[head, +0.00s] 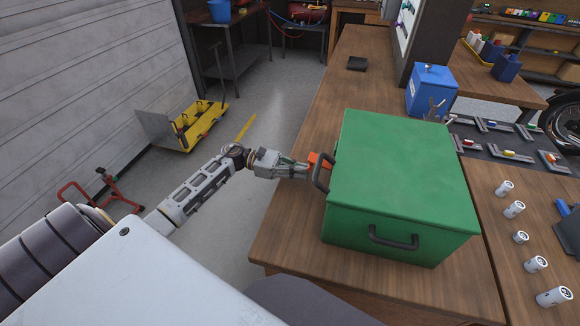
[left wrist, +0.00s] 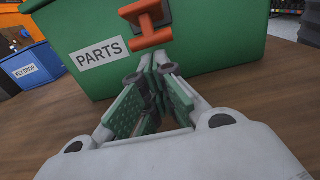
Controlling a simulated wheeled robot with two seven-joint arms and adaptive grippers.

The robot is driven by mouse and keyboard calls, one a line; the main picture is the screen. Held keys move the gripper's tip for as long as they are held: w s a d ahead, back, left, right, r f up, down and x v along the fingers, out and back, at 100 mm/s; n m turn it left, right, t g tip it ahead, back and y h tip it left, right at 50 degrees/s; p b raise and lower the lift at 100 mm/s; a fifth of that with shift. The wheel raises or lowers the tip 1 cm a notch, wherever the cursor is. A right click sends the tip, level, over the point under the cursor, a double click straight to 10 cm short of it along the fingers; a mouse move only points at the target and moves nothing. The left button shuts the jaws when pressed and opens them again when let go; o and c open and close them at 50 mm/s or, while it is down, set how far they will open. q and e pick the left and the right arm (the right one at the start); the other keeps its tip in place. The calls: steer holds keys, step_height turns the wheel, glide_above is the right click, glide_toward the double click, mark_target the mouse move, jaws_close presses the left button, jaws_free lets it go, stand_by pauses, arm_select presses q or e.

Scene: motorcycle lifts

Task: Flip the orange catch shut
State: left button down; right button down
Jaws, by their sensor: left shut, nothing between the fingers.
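A green metal box (head: 400,165) with a closed lid and dark handles stands on the wooden bench. Its side carries a white PARTS label (left wrist: 99,53) in the left wrist view. The orange catch (left wrist: 147,22) is on that side of the box, and a bit of it shows in the head view (head: 318,160). It has a wide crossbar at its lower end, in front of the box wall. My left gripper (head: 306,171) is shut and empty. Its fingertips (left wrist: 154,66) are just below the crossbar; I cannot tell whether they touch it. My right gripper is not in view.
A blue KEY DROP box (head: 432,90) stands behind the green box. Several white cylinders (head: 521,237) stand in a row on the right of the bench (head: 300,240). A flat dark block (head: 357,63) lies farther back. The bench's left strip is clear.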

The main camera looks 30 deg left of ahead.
arm_select(q)
steer(key=shift+w+d, duration=0.15)
steer(key=shift+d, duration=0.5)
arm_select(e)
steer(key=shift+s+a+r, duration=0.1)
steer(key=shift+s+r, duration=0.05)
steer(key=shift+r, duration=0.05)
arm_select(q)
steer(key=shift+r, duration=0.1)
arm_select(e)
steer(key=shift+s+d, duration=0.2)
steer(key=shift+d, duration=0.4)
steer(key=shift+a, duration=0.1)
arm_select(q)
steer(key=shift+a+r+y, duration=0.15)
steer(key=shift+r+y, duration=0.05)
steer(key=shift+y, duration=0.2)
steer(key=shift+g, duration=0.3)
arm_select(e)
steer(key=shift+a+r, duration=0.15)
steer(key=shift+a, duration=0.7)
